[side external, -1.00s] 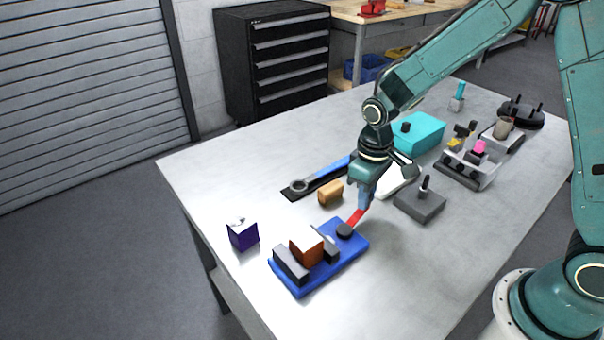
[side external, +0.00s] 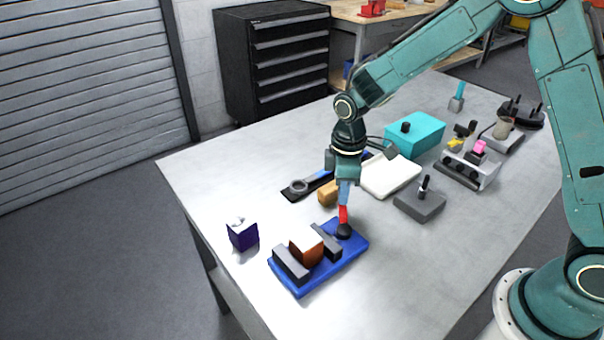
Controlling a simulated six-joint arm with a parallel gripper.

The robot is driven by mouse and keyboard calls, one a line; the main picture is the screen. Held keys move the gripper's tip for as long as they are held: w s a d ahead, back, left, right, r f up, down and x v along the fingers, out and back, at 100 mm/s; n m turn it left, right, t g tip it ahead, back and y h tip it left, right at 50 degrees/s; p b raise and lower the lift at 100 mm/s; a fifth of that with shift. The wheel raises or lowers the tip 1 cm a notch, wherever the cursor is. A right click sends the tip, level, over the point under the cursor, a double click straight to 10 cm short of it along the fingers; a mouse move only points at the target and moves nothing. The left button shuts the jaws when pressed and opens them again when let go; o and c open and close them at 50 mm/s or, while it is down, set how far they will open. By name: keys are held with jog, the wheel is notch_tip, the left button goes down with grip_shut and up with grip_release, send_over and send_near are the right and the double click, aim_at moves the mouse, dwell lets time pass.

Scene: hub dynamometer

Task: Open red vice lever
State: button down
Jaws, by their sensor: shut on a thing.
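The red vice lever (side external: 343,214) rises from a dark round pivot (side external: 344,231) on the blue vice base (side external: 332,268). My gripper (side external: 343,204) is above the pivot, shut on the lever's outer end, with the fingers pointing down. The lever's far end is hidden by the fingers. An orange-brown block (side external: 306,247) sits between the two dark grey vice jaws (side external: 290,264). Whether the jaws touch the block on both sides is hard to tell.
A purple box (side external: 242,236) stands left of the vice. A tan block (side external: 328,194) and a wrench (side external: 307,187) lie behind my gripper. A grey block with a peg (side external: 420,203), a white pad (side external: 391,178) and a teal box (side external: 415,133) are to the right. The front table area is clear.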

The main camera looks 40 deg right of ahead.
jog(key=shift+w+a+n, duration=0.2)
jog(key=shift+n, duration=0.1)
jog(key=c, duration=1.3)
grip_release()
jog(key=shift+r, duration=0.15)
notch_tip(320, 180, up, 14)
jog(key=shift+f, duration=0.25)
jog(key=shift+c, duration=0.3)
